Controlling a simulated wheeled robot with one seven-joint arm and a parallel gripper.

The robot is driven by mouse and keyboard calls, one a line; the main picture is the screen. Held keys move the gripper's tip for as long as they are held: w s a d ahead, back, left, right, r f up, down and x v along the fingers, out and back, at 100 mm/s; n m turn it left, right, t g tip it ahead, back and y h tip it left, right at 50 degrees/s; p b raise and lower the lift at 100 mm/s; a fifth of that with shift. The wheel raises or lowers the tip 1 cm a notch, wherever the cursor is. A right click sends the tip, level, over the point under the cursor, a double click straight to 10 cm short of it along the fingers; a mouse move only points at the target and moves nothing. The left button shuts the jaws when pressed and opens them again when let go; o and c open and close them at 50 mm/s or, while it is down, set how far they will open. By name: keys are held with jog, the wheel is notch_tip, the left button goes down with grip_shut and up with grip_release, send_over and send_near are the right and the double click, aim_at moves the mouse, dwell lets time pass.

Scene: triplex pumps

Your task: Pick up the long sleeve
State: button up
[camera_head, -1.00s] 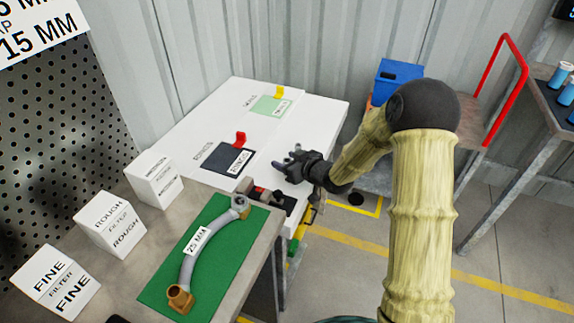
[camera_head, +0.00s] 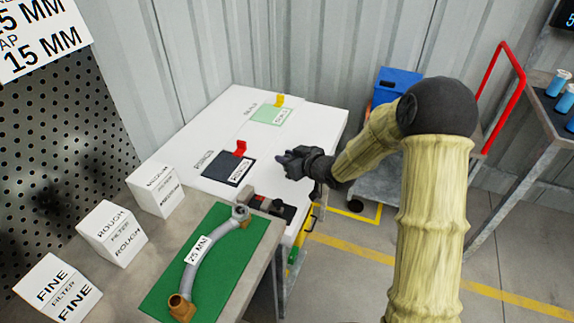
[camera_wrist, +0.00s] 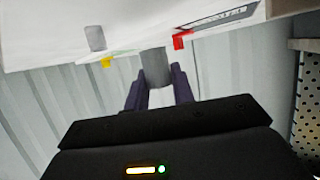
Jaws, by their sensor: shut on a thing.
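My gripper (camera_head: 284,158) is over the right part of the white bench top in the head view. In the wrist view its two dark fingers (camera_wrist: 158,88) are shut on a plain grey cylinder, the long sleeve (camera_wrist: 154,65), which sticks out past the fingertips. The sleeve cannot be made out in the head view. A second, shorter-looking grey cylinder (camera_wrist: 96,38) shows on the white surface in the wrist view, apart from the held one.
The white bench (camera_head: 190,130) carries a dark pad (camera_head: 228,170) with a red clip (camera_head: 241,148) and a green pad (camera_head: 271,115) with a yellow clip. Nearer are filter boxes (camera_head: 111,233) and a green mat (camera_head: 225,263) with a curved hose (camera_head: 198,240). A trolley stands right.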

notch_tip(320, 180, up, 5)
jog(key=shift+r+p, duration=0.1)
jog(key=shift+p, duration=0.35)
dwell(0.4)
notch_tip(320, 180, up, 10)
jog(key=p, duration=1)
